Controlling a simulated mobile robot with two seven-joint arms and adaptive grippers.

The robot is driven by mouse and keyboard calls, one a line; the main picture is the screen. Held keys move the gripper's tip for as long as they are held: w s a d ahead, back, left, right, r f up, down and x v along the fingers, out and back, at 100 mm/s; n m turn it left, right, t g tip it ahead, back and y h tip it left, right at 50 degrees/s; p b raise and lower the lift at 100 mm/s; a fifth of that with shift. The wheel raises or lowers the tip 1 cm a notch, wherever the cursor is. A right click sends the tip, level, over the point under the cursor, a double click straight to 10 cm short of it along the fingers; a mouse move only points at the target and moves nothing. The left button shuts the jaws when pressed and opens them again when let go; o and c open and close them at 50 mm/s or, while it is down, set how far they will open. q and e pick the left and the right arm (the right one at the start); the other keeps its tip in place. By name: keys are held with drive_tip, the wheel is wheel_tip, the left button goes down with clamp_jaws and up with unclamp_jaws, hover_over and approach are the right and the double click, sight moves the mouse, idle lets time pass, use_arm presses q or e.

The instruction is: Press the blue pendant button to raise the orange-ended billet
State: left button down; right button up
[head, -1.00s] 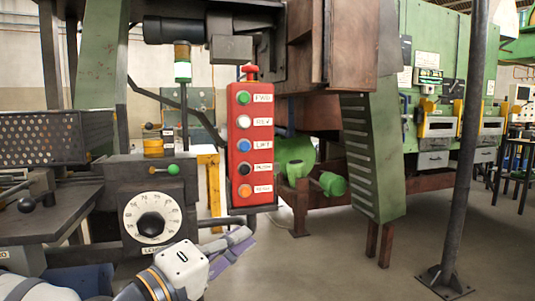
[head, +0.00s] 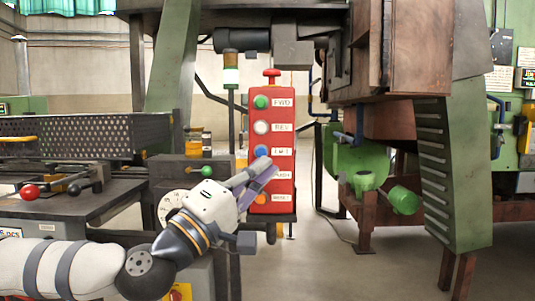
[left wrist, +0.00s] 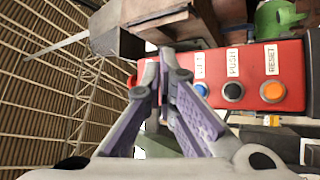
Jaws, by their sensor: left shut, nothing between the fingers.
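The red pendant (head: 283,145) hangs upright in the middle of the head view, with a column of labelled buttons. Its blue button (head: 262,150) is third from the top, beside the label LIFT. The blue button also shows in the left wrist view (left wrist: 201,89), partly behind a finger. My left gripper (head: 262,167) is shut and empty, its tips just below the blue button in the head view and over the black button there. I cannot tell whether the tips touch the pendant. My right gripper is out of view. I cannot make out the orange-ended billet.
A black button (left wrist: 232,91) and an orange button (left wrist: 272,90) sit beside the blue one in the left wrist view. A dark bench with a dial box (head: 180,172) stands left of the pendant. A green slotted leg (head: 450,170) stands to the right.

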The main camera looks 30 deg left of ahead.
sight(261, 152)
use_arm(q)
drive_tip(key=shift+a, duration=0.1)
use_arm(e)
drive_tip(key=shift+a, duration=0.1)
use_arm(q)
drive_tip(key=w+a+b, duration=0.3)
drive_tip(key=w+a, duration=0.1)
drive_tip(key=w, duration=0.3)
drive_tip(key=shift+w+a, duration=0.2)
drive_tip(key=shift+w, duration=0.05)
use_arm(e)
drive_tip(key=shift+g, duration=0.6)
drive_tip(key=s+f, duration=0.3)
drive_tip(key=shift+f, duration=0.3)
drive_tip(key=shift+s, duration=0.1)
use_arm(q)
drive_tip(key=shift+w+a+b, duration=0.2)
drive_tip(key=shift+w+b, duration=0.15)
drive_tip(key=shift+b, duration=0.05)
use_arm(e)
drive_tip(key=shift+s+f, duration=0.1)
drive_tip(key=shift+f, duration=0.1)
